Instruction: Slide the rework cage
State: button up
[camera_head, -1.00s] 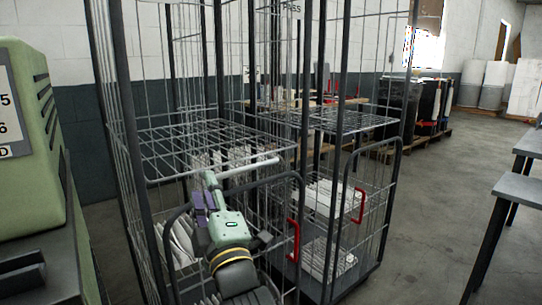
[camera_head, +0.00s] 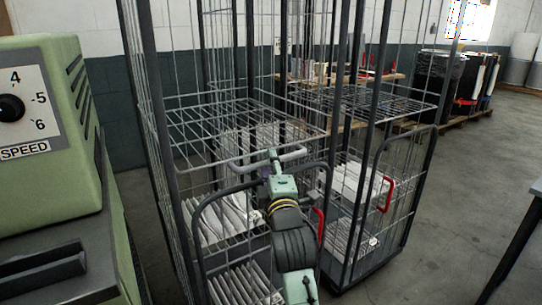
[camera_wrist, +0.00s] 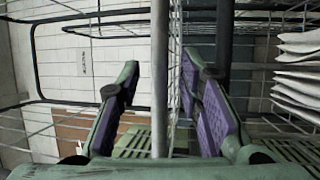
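Two tall wire roll cages stand side by side. The left cage (camera_head: 165,185) is nearer and holds white pleated filters (camera_head: 215,218) on its lower levels. The right cage (camera_head: 405,215) also holds white filters (camera_head: 362,180). No rework label is readable, so I cannot tell the rework cage by its sign. My gripper (camera_head: 276,158) is at a light grey bar (camera_head: 245,167) on the front of the left cage. In the wrist view my gripper (camera_wrist: 163,68) is open, with its purple-padded fingers on either side of a grey bar (camera_wrist: 160,115). Gaps show on both sides.
A green machine (camera_head: 55,150) with a speed dial stands close at the left. Red handles (camera_head: 389,194) show on the cages. Dark bins on a pallet (camera_head: 440,80) stand behind right. A dark table leg (camera_head: 515,245) is at the right edge.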

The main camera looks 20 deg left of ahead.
jog(key=shift+w+a+r, duration=0.15)
jog(key=shift+w+a, duration=0.2)
jog(key=shift+w, duration=0.25)
jog(key=shift+c, duration=0.5)
grip_shut()
